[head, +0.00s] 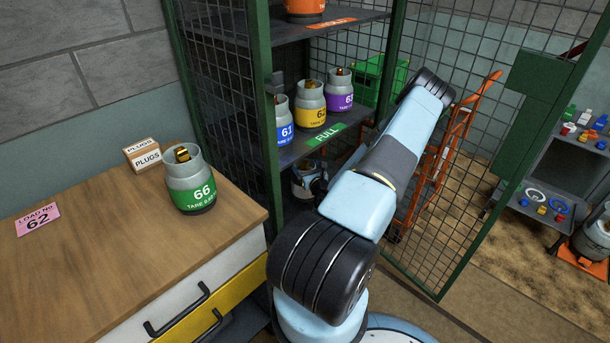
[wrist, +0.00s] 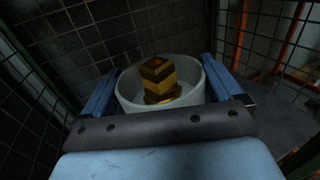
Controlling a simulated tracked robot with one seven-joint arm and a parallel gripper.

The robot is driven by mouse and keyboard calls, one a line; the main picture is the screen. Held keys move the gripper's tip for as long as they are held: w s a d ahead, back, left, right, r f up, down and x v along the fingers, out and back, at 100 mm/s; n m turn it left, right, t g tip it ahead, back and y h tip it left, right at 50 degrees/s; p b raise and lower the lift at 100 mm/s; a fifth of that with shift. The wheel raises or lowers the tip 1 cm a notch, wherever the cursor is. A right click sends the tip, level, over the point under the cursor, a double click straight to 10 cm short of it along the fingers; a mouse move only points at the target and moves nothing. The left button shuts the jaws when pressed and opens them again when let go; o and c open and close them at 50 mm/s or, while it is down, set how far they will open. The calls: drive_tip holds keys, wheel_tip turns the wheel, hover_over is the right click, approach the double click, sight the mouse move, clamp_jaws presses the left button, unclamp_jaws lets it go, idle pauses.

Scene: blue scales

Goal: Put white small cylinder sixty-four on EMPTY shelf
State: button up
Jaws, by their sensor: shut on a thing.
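My gripper (wrist: 160,82) is shut on a small gas cylinder (wrist: 188,98), with its blue fingers on either side of the pale collar and a brass valve in the middle. No label reading EMPTY is visible.
Cylinders 61 (head: 284,128), 62 (head: 311,108) and a purple-banded one (head: 339,93) stand on the FULL shelf (head: 300,150). Green-banded cylinder 66 (head: 187,182) and a PLUGS box (head: 145,156) are on the wooden worktop (head: 110,240). The mesh door (head: 470,170) stands open at right.

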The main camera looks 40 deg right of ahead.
drive_tip(key=shift+w+d+f, duration=0.4)
drive_tip(key=shift+w+f, duration=0.25)
drive_tip(key=shift+f, duration=0.2)
wheel_tip(320, 180, down, 3)
drive_tip(key=shift+f, duration=0.1)
drive_tip(key=o, duration=1.7)
drive_tip(key=v, duration=1.2)
